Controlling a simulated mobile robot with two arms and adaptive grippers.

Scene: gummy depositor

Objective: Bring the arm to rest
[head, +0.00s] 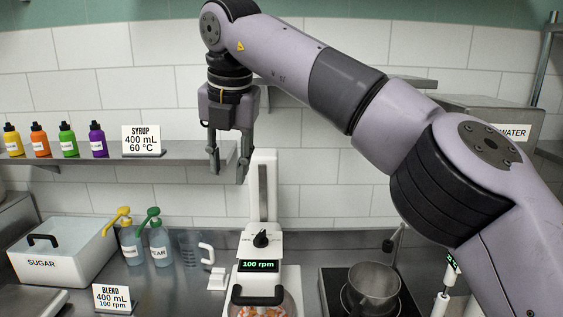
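My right arm (400,130) comes in from the right and spans the upper part of the head view. Its gripper (228,172) points down in front of the shelf's right end, above and left of the white mixer. The two fingers are apart, with nothing between them. My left gripper is not in view.
A mixer (264,243) reading 100 rpm stands below the gripper. A steel pot (373,284) sits to its right. A shelf (180,160) holds several coloured bottles and a syrup sign (141,140). A sugar box (62,255), two pump bottles and a clear jug (188,248) stand left.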

